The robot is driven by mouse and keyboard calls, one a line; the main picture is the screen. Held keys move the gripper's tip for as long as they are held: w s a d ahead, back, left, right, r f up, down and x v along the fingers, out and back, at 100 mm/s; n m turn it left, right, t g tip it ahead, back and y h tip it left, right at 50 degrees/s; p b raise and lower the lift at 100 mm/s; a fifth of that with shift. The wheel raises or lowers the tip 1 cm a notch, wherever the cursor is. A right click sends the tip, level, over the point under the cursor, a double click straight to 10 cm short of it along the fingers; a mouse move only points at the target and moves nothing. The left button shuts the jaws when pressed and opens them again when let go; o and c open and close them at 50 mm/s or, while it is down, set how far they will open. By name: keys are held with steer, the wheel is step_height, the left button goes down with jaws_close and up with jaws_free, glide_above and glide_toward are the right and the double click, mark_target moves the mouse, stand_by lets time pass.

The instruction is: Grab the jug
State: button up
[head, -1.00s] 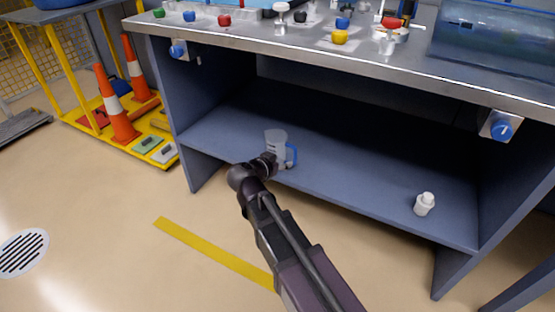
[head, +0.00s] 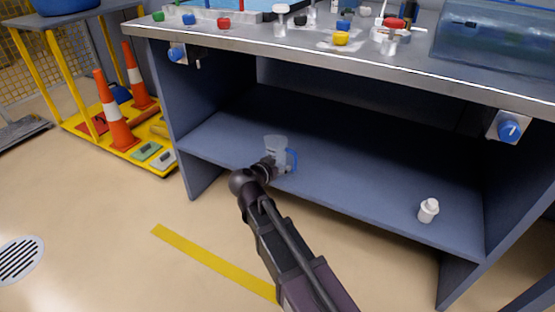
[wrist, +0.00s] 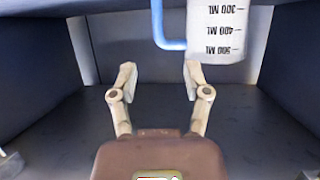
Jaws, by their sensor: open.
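The jug (head: 275,145) is a clear measuring jug with a blue handle (head: 292,159). It stands on the lower shelf of the bench, and my arm's end partly hides it in the head view. In the wrist view the jug (wrist: 228,35) is at the top right, its printed millilitre marks upside down, and its blue handle (wrist: 158,28) is at top centre. My gripper (wrist: 158,73) is open and empty, with the handle beyond the gap between its fingers. It seems close to the handle without holding it. In the head view the fingers are mostly hidden.
Orange cones (head: 113,115) stand on a yellow cart at left. The shelf between jug and bottle is clear.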

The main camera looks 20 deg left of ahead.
mark_target(295, 157)
steer(key=shift+b+x, duration=0.85)
steer(key=shift+x, duration=1.9)
steer(key=shift+b+x, duration=1.05)
steer(key=shift+x, duration=1.5)
steer(key=shift+f, duration=0.1)
jaws_close()
